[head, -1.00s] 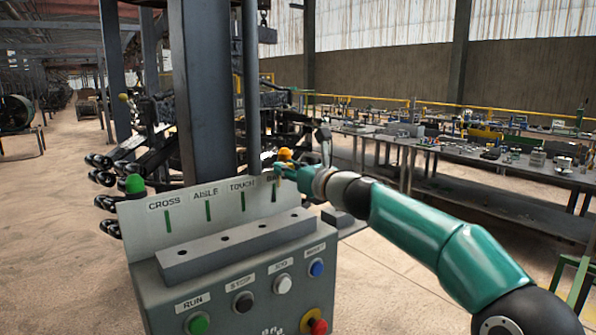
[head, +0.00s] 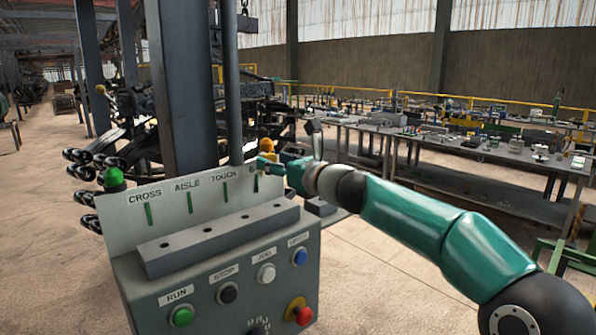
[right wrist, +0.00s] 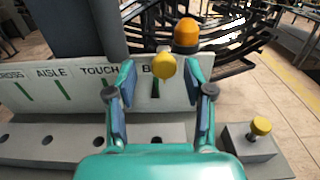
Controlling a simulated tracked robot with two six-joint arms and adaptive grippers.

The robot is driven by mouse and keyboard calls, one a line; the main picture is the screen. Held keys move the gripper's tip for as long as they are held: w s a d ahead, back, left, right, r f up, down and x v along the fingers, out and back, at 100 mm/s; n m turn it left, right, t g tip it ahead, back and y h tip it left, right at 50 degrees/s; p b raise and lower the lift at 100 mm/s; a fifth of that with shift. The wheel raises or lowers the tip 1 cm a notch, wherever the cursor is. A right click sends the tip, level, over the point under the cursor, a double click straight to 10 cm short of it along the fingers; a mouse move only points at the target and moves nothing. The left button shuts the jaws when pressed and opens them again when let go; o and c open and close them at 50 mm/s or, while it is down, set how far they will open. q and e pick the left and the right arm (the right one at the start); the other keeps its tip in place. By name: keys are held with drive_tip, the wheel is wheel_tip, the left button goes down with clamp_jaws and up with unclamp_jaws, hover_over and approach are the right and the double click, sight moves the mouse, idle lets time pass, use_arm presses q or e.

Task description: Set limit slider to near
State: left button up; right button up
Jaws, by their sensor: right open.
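No label reading "limit" or "near" can be read. A grey control box (head: 225,283) carries an upright panel (head: 120,222) with green-marked slots labelled CROSS, AISLE, TOUCH and one starting with B, partly hidden. My right gripper (head: 270,166) is at the panel's right end, by that last label. In the right wrist view my right gripper (right wrist: 163,78) is open, its fingers to either side of a yellow knob (right wrist: 165,66) in front of the last label. Contact cannot be told. A second yellow knob (right wrist: 260,127) stands on a small grey block at right. My left gripper is out of view.
An orange dome (right wrist: 186,32) stands just behind the panel, a green dome (head: 114,177) at its left end. A grey bar with holes (head: 215,238) lies before it. Coloured buttons and a red knob (head: 299,311) are on the box front. A dark column (head: 183,90) rises behind.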

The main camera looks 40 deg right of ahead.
drive_tip(key=s, duration=0.9)
drive_tip(key=shift+d, duration=0.3)
drive_tip(key=shift+s+f, duration=0.1)
